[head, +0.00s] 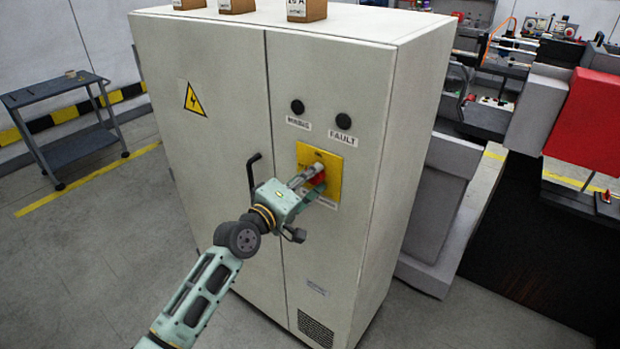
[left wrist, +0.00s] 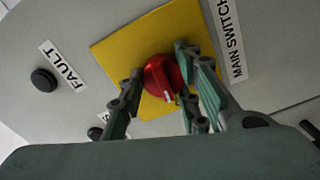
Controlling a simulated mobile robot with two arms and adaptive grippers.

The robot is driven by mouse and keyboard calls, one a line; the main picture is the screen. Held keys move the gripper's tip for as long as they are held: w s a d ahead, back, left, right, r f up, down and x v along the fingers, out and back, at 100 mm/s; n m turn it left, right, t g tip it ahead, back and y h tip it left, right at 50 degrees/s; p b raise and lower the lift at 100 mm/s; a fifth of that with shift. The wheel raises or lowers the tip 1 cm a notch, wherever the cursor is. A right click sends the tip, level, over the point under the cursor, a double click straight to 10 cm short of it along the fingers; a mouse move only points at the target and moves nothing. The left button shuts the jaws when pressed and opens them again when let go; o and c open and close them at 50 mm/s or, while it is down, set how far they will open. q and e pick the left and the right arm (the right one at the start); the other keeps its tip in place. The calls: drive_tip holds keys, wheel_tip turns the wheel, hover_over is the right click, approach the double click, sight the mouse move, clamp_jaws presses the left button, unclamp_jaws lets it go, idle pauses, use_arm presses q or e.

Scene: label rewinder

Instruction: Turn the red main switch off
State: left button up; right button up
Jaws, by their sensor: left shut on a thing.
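The red main switch (left wrist: 162,78) is a round knob with a white mark, on a yellow plate (left wrist: 115,52) on the cabinet door. In the head view the switch (head: 318,181) is partly hidden by my left gripper (head: 314,176), and the yellow plate (head: 333,161) shows around it. My left gripper's fingers are on either side of the knob in the left wrist view (left wrist: 158,88), shut on it. The "MAIN SWITCH" label (left wrist: 230,40) is beside the plate. My right gripper is in neither view.
The grey cabinet (head: 215,110) has a black door handle (head: 252,168) near the left arm. Black buttons sit above the plate, one over the "FAULT" label (head: 343,135). A trolley (head: 60,95) stands at the left. Floor is clear left of the cabinet.

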use_arm(q)
drive_tip(key=shift+s+d+n, duration=0.1)
drive_tip(key=shift+d+n, duration=0.05)
drive_tip(key=shift+n, duration=0.45)
drive_tip(key=o, duration=1.1)
drive_tip(key=shift+r, duration=0.1)
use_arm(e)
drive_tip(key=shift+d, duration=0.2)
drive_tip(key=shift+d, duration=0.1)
use_arm(q)
drive_tip(key=v, duration=1.2)
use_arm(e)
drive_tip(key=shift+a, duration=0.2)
